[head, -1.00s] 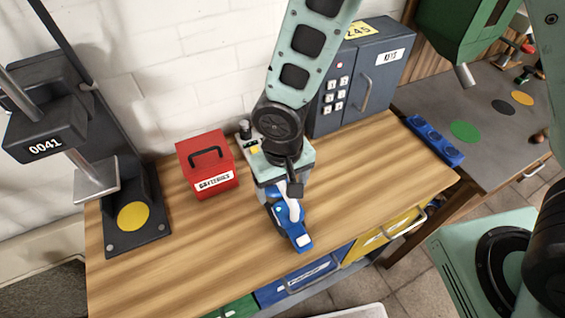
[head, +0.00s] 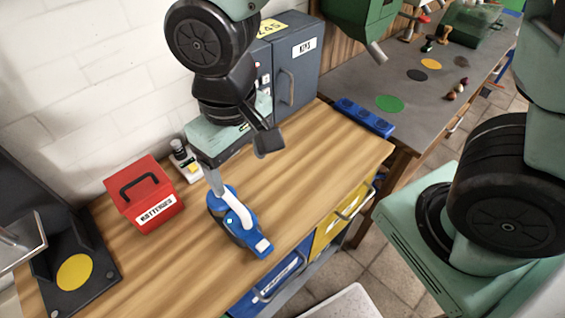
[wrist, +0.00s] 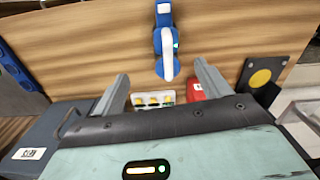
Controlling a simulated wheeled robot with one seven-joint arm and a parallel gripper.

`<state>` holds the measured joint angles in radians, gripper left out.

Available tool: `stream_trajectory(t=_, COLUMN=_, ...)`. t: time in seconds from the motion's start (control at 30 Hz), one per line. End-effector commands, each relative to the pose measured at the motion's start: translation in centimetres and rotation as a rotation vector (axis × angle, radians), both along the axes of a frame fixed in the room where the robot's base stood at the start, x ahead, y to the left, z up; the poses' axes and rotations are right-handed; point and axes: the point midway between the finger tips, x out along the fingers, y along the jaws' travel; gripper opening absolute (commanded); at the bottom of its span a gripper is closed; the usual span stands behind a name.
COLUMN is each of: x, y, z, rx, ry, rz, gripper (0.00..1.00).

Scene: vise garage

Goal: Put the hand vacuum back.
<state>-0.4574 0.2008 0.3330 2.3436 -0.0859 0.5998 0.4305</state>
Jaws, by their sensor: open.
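The hand vacuum (head: 243,233) is blue with a white handle and lies on the wooden workbench (head: 165,270), its front end towards the bench's front edge. It also shows in the wrist view (wrist: 164,22), at the top middle just beyond my fingertips. No place for the vacuum is clearly visible.
A dark key cabinet (head: 296,70) is behind. A blue tray (head: 364,118) lies at the bench's right end.

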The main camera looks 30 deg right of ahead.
Motion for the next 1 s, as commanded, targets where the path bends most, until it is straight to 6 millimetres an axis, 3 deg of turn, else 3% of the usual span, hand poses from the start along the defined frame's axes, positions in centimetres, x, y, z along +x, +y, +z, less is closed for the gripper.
stream_trajectory(t=0.1, x=-2.8, y=-2.2, z=1.9, rx=0.014, ry=-0.008, rz=0.093, gripper=0.76)
stream_trajectory(t=0.33, x=-6.5, y=-4.7, z=3.3, rx=0.033, ry=-0.013, rz=0.225, gripper=0.76)
stream_trajectory(t=0.7, x=-7.1, y=-5.1, z=3.5, rx=0.035, ry=-0.012, rz=0.253, gripper=0.76)
stream_trajectory(t=0.9, x=-7.1, y=-5.2, z=1.6, rx=0.035, ry=-0.012, rz=0.253, gripper=0.76)
stream_trajectory(t=1.0, x=-7.1, y=-5.1, z=1.9, rx=0.035, ry=-0.012, rz=0.252, gripper=0.76)
